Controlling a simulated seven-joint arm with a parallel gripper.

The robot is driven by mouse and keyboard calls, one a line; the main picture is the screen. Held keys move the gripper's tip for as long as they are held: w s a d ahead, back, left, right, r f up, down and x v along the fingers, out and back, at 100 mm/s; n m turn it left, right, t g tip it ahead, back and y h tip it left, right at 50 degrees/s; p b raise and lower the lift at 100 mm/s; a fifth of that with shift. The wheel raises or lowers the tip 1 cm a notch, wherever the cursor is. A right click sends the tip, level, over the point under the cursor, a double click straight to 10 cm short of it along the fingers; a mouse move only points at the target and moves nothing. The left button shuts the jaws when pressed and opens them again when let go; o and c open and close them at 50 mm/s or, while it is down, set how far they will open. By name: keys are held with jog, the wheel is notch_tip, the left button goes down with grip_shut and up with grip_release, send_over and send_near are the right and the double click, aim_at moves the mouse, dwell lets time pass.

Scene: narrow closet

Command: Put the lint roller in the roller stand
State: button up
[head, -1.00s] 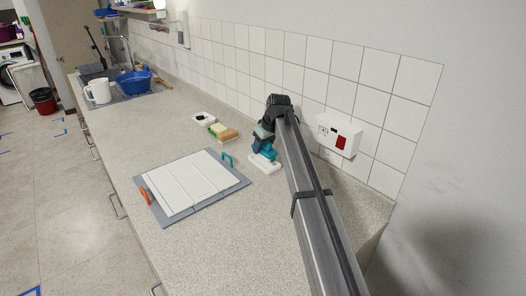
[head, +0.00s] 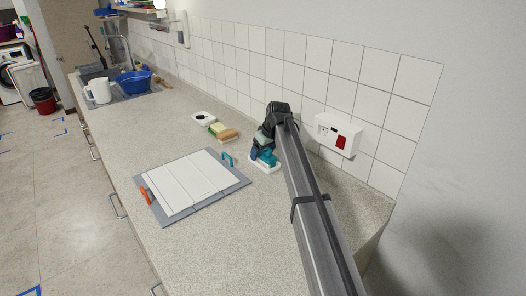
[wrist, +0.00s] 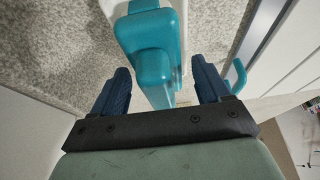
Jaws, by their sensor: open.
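A teal piece with a rounded, bent shape (wrist: 153,70) stands on a white base (wrist: 122,8); I take them for the lint roller and roller stand. In the head view the teal piece (head: 267,158) is over the white base (head: 263,167) on the counter near the wall. My gripper (head: 261,151) is over it, partly hiding it. In the wrist view my gripper (wrist: 160,90) is open, with a blue finger on each side of the teal piece and visible gaps. How the roller sits against the stand cannot be told.
A grey board with white slats (head: 190,185), a teal handle (head: 228,159) and an orange handle (head: 145,195) lies to the left. A sponge (head: 224,132) and a small white dish (head: 203,118) lie behind. A wall socket box (head: 338,134) is close on the right.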

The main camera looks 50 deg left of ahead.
jog(key=shift+r, duration=0.1)
jog(key=v, duration=1.2)
jog(key=shift+o, duration=0.2)
